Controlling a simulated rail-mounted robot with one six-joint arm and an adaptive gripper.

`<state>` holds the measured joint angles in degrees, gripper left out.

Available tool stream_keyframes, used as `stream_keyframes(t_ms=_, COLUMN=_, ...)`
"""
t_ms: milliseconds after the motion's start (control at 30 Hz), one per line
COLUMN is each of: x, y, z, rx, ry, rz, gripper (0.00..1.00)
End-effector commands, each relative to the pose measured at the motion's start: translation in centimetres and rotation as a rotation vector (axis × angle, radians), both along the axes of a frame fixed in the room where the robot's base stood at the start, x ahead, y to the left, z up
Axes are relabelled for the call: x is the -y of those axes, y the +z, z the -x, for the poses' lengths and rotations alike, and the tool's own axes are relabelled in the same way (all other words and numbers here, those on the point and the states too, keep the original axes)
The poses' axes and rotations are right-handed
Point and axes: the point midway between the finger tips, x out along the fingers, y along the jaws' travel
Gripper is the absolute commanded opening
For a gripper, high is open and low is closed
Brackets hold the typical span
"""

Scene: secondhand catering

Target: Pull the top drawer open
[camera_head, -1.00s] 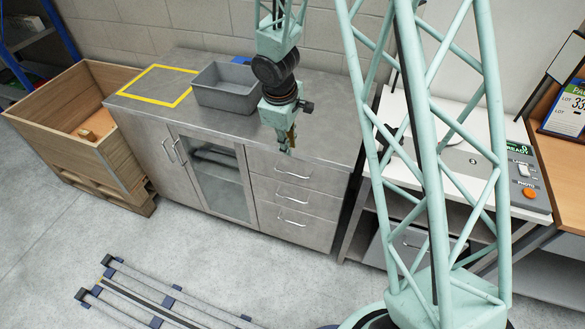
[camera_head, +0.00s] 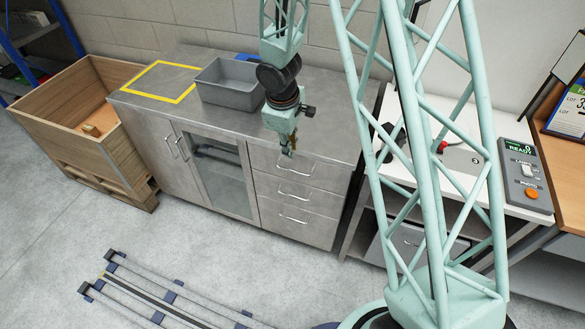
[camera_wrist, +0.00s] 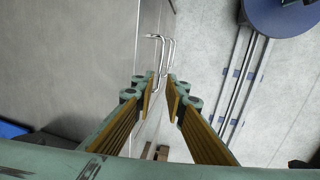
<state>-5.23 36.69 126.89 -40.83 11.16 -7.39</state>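The top drawer (camera_head: 318,178) is in the right part of the grey metal cabinet and looks closed. Its curved metal handle (camera_head: 295,168) faces the room. My gripper (camera_head: 288,153) points down at the cabinet's front edge, just above this handle. In the wrist view my gripper (camera_wrist: 161,92) has its two ribbed fingers apart, with a narrow gap between the tips. Bright drawer handles (camera_wrist: 157,42) show beyond the fingertips, in line with the gap. I cannot tell whether a finger touches a handle; nothing is visibly gripped.
A grey bin (camera_head: 230,82) and a yellow-outlined square (camera_head: 160,97) are on the cabinet top. A wooden crate (camera_head: 60,118) stands at left. A white table (camera_head: 470,180) with a control box (camera_head: 525,176) stands at right. The floor before the drawers is clear; rails (camera_head: 165,300) lie further forward.

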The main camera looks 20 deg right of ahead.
Motion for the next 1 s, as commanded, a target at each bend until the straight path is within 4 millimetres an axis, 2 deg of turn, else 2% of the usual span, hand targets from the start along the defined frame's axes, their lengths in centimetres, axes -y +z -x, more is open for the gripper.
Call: stream_keyframes(t_ms=1000, x=1.1, y=-10.0, z=-1.4, rx=-0.002, ry=0.001, rz=0.000, gripper=0.12)
